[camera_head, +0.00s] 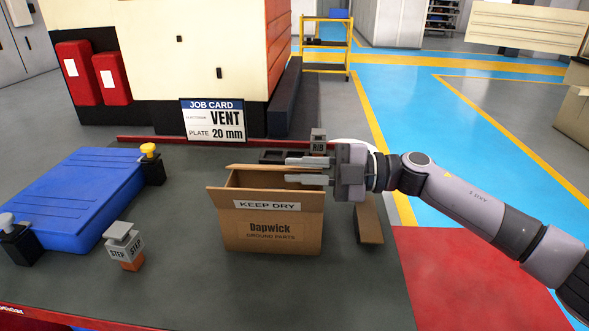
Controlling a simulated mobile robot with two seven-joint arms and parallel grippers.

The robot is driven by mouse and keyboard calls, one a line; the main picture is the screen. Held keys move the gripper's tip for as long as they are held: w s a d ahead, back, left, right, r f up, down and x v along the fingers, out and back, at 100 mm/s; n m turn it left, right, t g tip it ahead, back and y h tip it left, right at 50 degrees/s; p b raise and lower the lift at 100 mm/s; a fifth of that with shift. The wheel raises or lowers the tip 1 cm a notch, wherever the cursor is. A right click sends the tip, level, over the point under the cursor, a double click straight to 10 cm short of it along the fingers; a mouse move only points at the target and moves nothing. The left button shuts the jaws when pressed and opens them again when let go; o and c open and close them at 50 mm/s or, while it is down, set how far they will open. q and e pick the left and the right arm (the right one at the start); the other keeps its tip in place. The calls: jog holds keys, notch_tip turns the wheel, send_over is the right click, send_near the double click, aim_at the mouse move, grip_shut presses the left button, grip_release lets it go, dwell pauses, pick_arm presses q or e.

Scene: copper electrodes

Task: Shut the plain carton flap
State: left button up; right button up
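The brown carton (270,236) marked "Dapwick" stands on the dark tabletop with its top open. Its front flap (224,204) bears a "KEEP DRY" label and is folded outward. A plain flap (262,168) stands along the far edge. My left gripper is out of view.
A blue case (75,200) lies at the left, with a yellow-knobbed stamp (150,165) beside it. A "STEP" block (123,245) stands front left of the carton. A "RIB" block (318,142) and a job card (213,120) stand behind. The front tabletop is clear.

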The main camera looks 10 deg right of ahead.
jog(key=d, duration=0.3)
jog(key=s+d, duration=0.1)
jog(key=d, duration=0.1)
jog(key=shift+d, duration=0.35)
